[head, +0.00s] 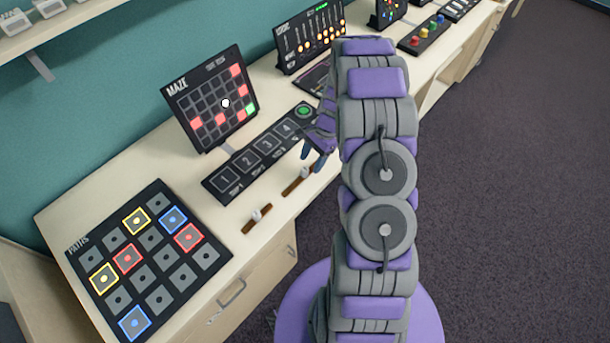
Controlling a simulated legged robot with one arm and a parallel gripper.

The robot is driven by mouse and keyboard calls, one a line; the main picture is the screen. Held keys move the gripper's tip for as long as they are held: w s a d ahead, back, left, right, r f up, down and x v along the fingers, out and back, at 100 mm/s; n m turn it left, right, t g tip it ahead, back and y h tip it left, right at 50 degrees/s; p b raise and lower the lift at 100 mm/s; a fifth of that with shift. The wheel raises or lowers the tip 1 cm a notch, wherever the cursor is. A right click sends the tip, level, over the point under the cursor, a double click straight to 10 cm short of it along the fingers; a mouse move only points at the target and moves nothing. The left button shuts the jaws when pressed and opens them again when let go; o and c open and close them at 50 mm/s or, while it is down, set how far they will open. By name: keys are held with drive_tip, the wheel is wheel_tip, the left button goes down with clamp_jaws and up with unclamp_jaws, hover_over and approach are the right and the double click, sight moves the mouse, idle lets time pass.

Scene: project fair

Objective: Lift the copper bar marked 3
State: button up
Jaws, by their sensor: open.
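Two small brown, copper-like bars lie on the pale counter in front of a black strip (212,188) with pads marked 1, 2, 3 and 4. One bar (248,228) is nearer the front left. The other bar (290,188) is to its right, close to my gripper. Each has a small whitish piece on it, and I cannot read any number on either. My gripper (314,150) is open, with its purple and grey fingers above the counter, just beyond the right bar. My arm hides the counter to the right, so any further bar there is hidden.
A black MAZE panel (185,102) stands upright behind the strip. A PATHS board (125,235) with coloured squares lies at the left. A slider panel (285,50) and a board with coloured knobs (412,45) are farther back. Open carpeted floor (500,200) is at right.

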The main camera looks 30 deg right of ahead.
sight(306, 168)
drive_tip(key=shift+w+b+x, duration=0.2)
drive_tip(key=shift+b+x, duration=0.15)
drive_tip(key=shift+x, duration=1.15)
drive_tip(key=shift+w+b+x, duration=0.15)
drive_tip(key=shift+b+x, duration=0.2)
drive_tip(key=shift+x, duration=1.15)
drive_tip(key=shift+r, duration=0.1)
clamp_jaws()
